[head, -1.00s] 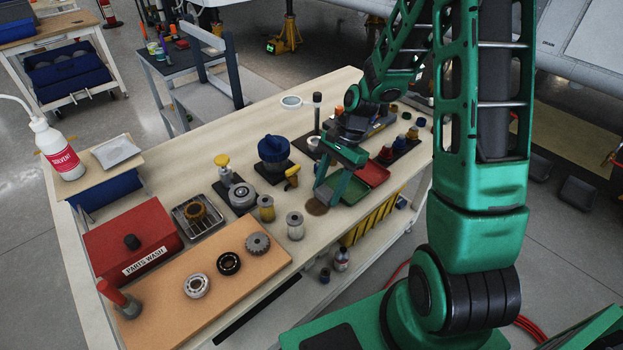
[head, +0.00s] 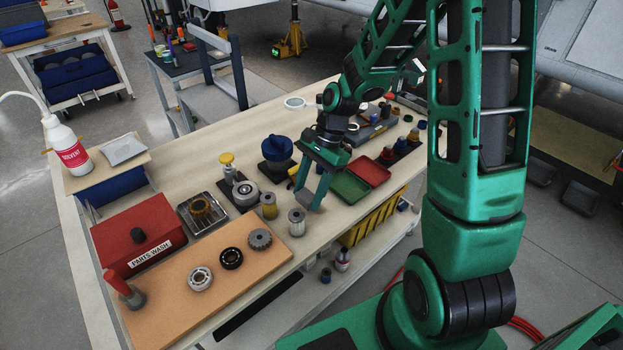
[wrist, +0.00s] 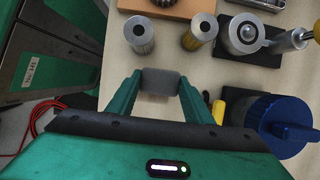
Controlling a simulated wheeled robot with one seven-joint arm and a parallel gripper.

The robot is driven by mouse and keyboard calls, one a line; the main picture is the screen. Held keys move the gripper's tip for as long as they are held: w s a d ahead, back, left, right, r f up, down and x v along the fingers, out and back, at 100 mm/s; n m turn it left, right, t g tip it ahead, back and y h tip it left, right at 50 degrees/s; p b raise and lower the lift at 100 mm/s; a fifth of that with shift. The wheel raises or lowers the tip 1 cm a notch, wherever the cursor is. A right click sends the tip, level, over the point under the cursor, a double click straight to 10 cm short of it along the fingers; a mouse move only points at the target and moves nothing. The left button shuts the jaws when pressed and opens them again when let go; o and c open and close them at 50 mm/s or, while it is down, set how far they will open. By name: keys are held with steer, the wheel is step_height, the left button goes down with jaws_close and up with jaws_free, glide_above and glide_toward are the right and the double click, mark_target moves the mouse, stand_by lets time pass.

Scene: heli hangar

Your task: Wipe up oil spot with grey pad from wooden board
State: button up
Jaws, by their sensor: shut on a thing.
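My gripper (head: 308,197) is down at the pale wooden top (head: 340,217) of the bench, beside the green tray. In the wrist view my gripper (wrist: 159,82) is shut on a small grey pad (wrist: 160,80), held between its two green fingertips low over the wood. The pad looks to be at the surface, but I cannot tell for sure that it touches. A faint brownish patch (wrist: 157,98) shows on the wood just by the pad. In the head view the fingers cover that place, and no dark spot shows around them.
A metal-topped canister (head: 297,222) stands close left of my gripper, with a yellow one (head: 269,205) beyond it. A blue-capped pot (head: 277,151) stands behind. Green (head: 350,188) and red (head: 369,170) trays lie to the right. Bearings lie on an orange-brown board (head: 190,305).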

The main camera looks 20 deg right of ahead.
steer(key=shift+d+r, duration=0.15)
steer(key=shift+r, duration=2.35)
